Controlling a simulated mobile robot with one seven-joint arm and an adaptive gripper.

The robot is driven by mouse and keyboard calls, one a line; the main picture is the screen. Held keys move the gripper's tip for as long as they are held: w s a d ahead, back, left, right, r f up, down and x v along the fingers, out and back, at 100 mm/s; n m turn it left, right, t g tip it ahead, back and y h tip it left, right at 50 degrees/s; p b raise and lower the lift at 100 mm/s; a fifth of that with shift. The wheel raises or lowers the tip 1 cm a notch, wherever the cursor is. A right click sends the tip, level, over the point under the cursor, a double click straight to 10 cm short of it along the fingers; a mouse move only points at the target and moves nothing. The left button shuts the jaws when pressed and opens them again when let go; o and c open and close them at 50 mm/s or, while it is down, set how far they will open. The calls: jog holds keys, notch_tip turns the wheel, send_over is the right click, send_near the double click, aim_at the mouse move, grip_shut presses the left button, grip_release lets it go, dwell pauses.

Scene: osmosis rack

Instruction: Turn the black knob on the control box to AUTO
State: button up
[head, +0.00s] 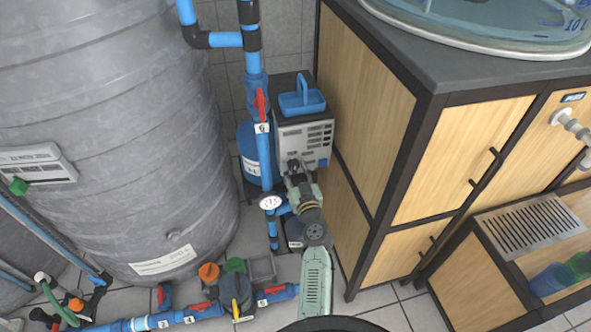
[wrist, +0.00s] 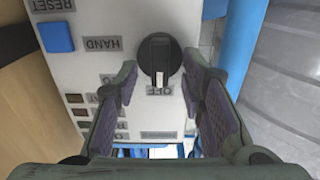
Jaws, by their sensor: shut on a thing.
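The control box (wrist: 105,20) fills the upper part of the wrist view, its labels upside down. The black knob (wrist: 158,50) is round with a raised bar. Its white mark points down in the picture, at the OFF label. The HAND label (wrist: 101,43) is to its left; I cannot see an AUTO label. My gripper (wrist: 160,72) has one finger on each side of the knob and is shut on it. In the head view the control box (head: 306,138) is a pale box with my gripper (head: 292,164) at its lower front; the knob is hidden there.
A blue button (wrist: 56,37) by RESET and small indicators are on the panel. A blue pipe (head: 264,155) with a red valve handle (head: 260,104) runs left of my gripper. The wooden cabinet (head: 366,105) stands close on the right; a grey tank (head: 110,130) is left.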

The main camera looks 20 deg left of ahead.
jog(key=shift+c, duration=0.6)
jog(key=shift+m, duration=0.3)
jog(key=m+b, duration=0.2)
jog(key=m, duration=0.1)
jog(key=shift+w+d+f+m, duration=0.1)
jog(key=shift+d+m, duration=0.1)
jog(key=shift+m, duration=0.1)
jog(key=m+b, duration=0.1)
jog(key=m, duration=0.4)
jog(key=shift+w+d, duration=0.15)
jog(key=shift+m, duration=0.4)
jog(key=o, duration=1.1)
jog(key=shift+f, duration=0.1)
